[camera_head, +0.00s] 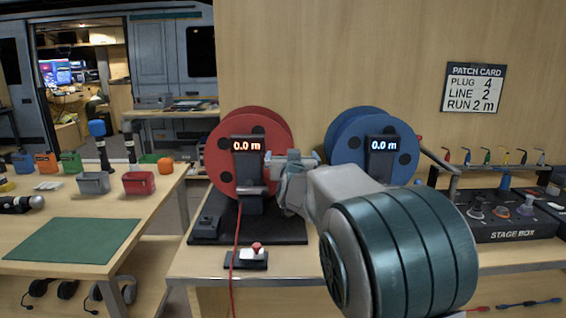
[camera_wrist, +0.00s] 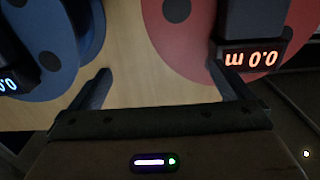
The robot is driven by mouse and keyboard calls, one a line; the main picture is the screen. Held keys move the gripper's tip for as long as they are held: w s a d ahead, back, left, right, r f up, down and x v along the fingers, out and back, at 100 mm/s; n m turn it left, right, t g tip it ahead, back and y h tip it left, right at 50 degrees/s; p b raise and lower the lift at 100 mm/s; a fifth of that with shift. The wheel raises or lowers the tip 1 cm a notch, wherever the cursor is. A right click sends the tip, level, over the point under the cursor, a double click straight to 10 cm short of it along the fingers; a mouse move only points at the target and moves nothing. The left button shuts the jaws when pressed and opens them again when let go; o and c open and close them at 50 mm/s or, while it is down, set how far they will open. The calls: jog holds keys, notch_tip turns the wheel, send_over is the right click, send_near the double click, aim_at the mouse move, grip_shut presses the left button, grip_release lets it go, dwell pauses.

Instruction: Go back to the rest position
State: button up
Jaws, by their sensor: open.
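My gripper (camera_head: 292,165) is at the end of my arm, in front of the gap between the red cable reel (camera_head: 225,130) and the blue cable reel (camera_head: 347,127). In the wrist view its two fingers (camera_wrist: 160,82) are spread apart with nothing between them. The wrist view shows the red reel (camera_wrist: 185,50) on the right and the blue reel (camera_wrist: 62,30) on the left, upside down. Both reel displays read 0.0 m. A red cable (camera_head: 236,255) hangs from the red reel's front over the table edge. My arm hides part of the blue reel's lower side.
A small box with a red button (camera_head: 256,249) sits at the table's front. The stage box (camera_head: 505,225) is at the right, under a rack of coloured plugs. A patch card (camera_head: 473,88) hangs on the wall. The left table holds coloured bins and a green mat (camera_head: 72,241).

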jog(key=s+d+g+p, duration=0.2)
jog(key=s+g+p, duration=0.3)
jog(key=s, duration=0.9)
jog(key=s+d+f+g+p, duration=0.1)
jog(key=s+d+g+p, duration=0.2)
jog(key=s, duration=1.1)
jog(key=s+d+g+p, duration=0.3)
jog(key=s+g+p, duration=0.4)
jog(key=s+p, duration=0.3)
jog(key=s, duration=0.4)
jog(key=shift+s+d+f+y+p, duration=0.15)
jog(key=shift+f+y+p, duration=0.15)
jog(key=shift+f, duration=0.05)
